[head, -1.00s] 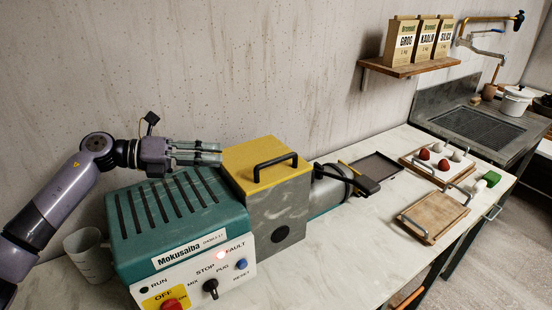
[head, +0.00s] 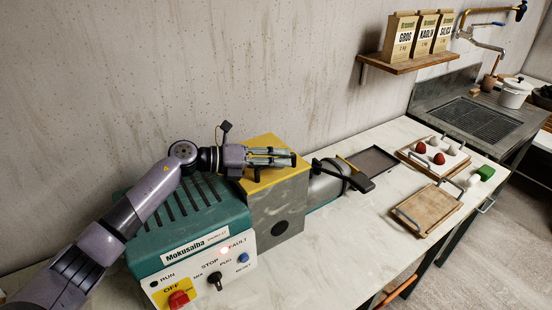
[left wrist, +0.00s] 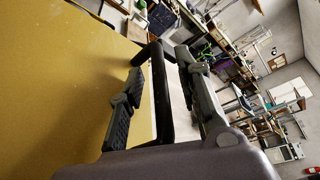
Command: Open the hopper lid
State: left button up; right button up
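The hopper is a grey box (head: 272,212) with a yellow lid (head: 262,143) lying flat and closed on top. The lid has a black bar handle, seen best in the left wrist view (left wrist: 157,100); in the head view my gripper covers most of it. My left gripper (head: 291,158) is over the lid at the handle. In the left wrist view its fingers (left wrist: 162,60) are apart, one on each side of the handle bar, with gaps showing. The yellow lid (left wrist: 60,80) fills the left of that view. My right gripper is not in view.
The teal machine body (head: 190,225) with a control panel (head: 205,272) stands left of the hopper; a red fault light glows. A black lever (head: 345,178) sticks out right of the hopper. A dark tray (head: 374,161) and a wooden board (head: 430,208) lie further right.

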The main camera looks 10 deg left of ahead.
pick_arm(q)
jog(key=shift+c, duration=0.5)
grip_shut()
dwell(0.3)
